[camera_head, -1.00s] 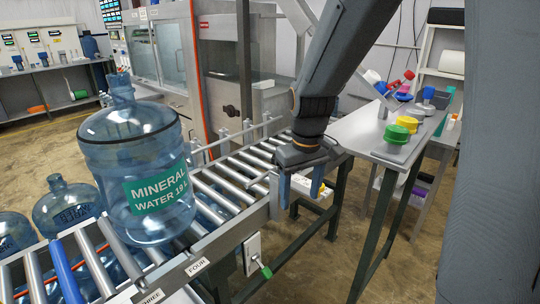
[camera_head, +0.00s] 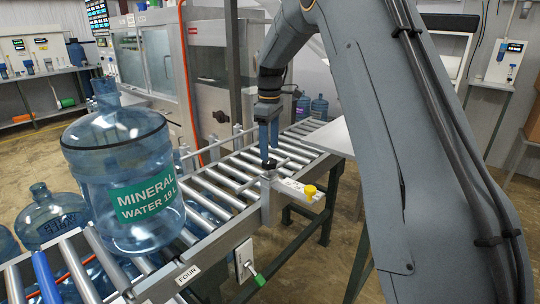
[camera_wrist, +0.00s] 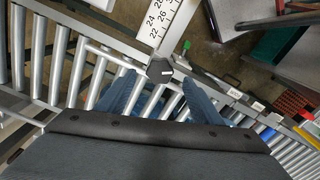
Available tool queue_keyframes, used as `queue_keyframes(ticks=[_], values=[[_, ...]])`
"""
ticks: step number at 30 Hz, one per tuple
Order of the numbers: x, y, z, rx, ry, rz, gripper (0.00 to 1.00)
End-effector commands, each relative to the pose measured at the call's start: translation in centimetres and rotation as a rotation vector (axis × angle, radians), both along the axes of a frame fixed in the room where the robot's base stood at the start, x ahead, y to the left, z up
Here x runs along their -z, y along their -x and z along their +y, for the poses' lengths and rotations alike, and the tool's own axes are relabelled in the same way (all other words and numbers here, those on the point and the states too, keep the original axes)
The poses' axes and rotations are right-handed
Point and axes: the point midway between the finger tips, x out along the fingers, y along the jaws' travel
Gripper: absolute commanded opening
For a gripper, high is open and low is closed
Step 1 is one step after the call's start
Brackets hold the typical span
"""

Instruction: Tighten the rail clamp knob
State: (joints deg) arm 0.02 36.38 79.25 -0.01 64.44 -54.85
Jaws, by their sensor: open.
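The rail clamp knob (camera_head: 269,163) is a small black lobed knob on the metal clamp post at the conveyor's near side rail. In the wrist view the knob (camera_wrist: 160,71), with a white pointer line, shows between and just beyond my two blue fingertips. My gripper (camera_head: 269,148) points down with its fingers above the knob. The wrist view also shows the gripper (camera_wrist: 160,88) open, with a finger on each side of the knob's line. I cannot tell whether either finger touches it.
A large blue water jug (camera_head: 122,180) stands on the rollers at left. A grey side table (camera_head: 337,136) is behind my arm. A green-tipped lever (camera_head: 259,280) hangs below the rail.

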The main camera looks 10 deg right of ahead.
Motion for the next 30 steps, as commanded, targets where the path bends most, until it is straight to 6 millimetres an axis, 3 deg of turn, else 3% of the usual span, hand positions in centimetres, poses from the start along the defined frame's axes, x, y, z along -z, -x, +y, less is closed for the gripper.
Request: queue_keyframes(ticks=[9, 19, 27, 30], values=[[3.7, 0.1, 0.0, 0.001, 0.0, 0.0, 0.6], [4.2, 0.0, 0.0, 0.002, 0.0, -0.001, 0.6], [4.2, 0.0, 0.0, 0.002, 0.0, -0.001, 0.19], [4.2, 0.0, 0.0, 0.004, 0.0, -0.001, 0.19]])
